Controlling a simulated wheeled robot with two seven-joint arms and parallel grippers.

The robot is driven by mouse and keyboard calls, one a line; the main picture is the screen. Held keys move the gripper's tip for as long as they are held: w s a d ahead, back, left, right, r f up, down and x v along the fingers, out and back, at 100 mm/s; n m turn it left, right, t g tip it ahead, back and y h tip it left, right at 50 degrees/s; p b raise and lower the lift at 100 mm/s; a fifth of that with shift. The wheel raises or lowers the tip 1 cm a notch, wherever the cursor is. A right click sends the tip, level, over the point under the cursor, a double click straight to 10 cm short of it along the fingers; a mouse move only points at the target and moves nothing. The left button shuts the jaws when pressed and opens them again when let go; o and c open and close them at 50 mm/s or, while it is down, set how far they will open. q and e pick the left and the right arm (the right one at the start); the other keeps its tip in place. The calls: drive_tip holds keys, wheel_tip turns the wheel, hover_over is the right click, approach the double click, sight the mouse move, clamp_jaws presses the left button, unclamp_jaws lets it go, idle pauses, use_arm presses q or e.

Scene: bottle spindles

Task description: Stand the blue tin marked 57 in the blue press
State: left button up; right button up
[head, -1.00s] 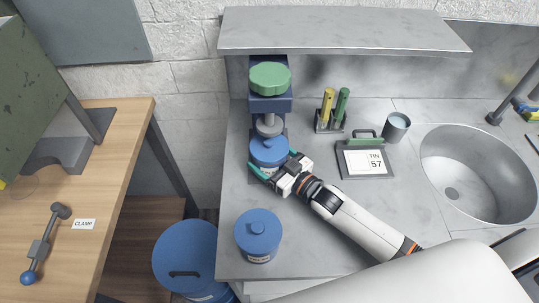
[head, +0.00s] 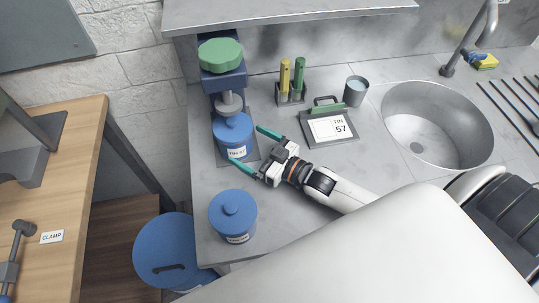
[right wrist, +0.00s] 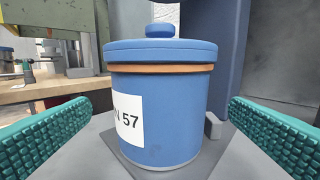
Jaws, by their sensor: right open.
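The blue tin marked 57 (head: 233,137) stands upright on the base of the blue press (head: 223,80), below its grey ram (head: 229,104). In the right wrist view the same tin (right wrist: 165,110) stands between the fingers with clear gaps on both sides, its label turned partly left. My right gripper (head: 255,152) is open, just right of the tin and apart from it, its teal fingertips pointing toward the tin. My left gripper is not in view.
Another blue lidded tin (head: 233,215) stands near the counter's front left edge. A blue bin (head: 172,250) stands below.

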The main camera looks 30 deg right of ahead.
drive_tip(key=v, duration=0.6)
drive_tip(key=shift+s+d+b, duration=0.1)
drive_tip(key=shift+s+b, duration=0.1)
drive_tip(key=shift+b, duration=0.15)
